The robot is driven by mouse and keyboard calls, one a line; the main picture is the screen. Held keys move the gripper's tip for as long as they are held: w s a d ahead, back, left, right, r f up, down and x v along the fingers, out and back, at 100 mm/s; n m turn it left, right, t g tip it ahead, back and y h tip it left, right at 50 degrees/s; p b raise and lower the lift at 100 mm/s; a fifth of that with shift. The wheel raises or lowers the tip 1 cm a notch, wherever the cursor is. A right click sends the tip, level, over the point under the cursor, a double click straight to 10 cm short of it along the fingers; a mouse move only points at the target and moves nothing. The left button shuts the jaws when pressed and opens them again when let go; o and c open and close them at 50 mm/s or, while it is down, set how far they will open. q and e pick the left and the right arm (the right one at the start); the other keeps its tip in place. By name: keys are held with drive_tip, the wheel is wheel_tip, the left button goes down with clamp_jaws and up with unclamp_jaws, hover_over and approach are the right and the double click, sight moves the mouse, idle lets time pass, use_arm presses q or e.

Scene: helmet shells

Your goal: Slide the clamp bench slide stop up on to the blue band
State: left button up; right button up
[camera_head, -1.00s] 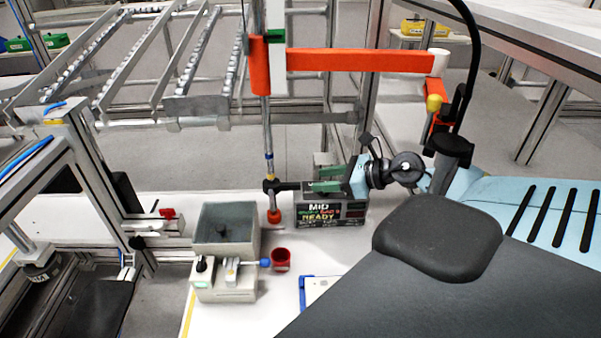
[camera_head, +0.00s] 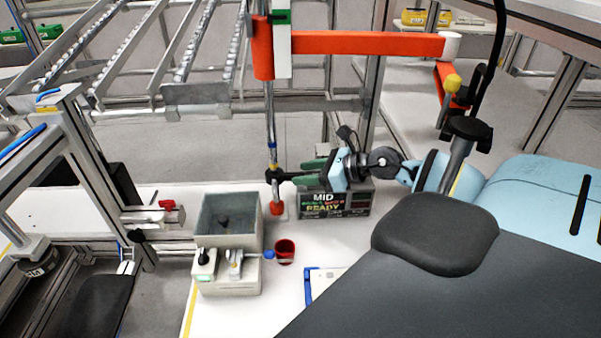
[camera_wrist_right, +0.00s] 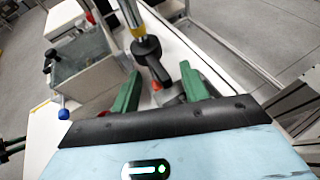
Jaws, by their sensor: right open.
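The clamp bench's upright metal rod (camera_head: 269,115) stands left of my right gripper. A short blue band (camera_head: 271,145) circles it, with a yellow band by it. The black slide stop (camera_head: 274,175) sits on the rod below the bands, above the red foot (camera_head: 277,208). My right gripper (camera_head: 303,172) is open, its green fingers pointing left at the stop. In the right wrist view the stop's black handle (camera_wrist_right: 158,72) reaches toward the space between the fingertips (camera_wrist_right: 160,68); contact cannot be told. The yellow band (camera_wrist_right: 138,33) shows there too. My left gripper is out of view.
A display box (camera_head: 335,203) reading "MID READY" stands just under my right gripper. A grey bin (camera_head: 228,214), a red cup (camera_head: 285,250) and a blue-edged board (camera_head: 322,284) share the white bench. A red-orange beam (camera_head: 365,43) crosses above. A roller rack fills the back left.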

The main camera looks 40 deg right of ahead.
drive_tip(key=shift+w+a+f, duration=0.2)
drive_tip(key=shift+w+a, duration=0.1)
drive_tip(key=shift+w, duration=0.3)
clamp_jaws()
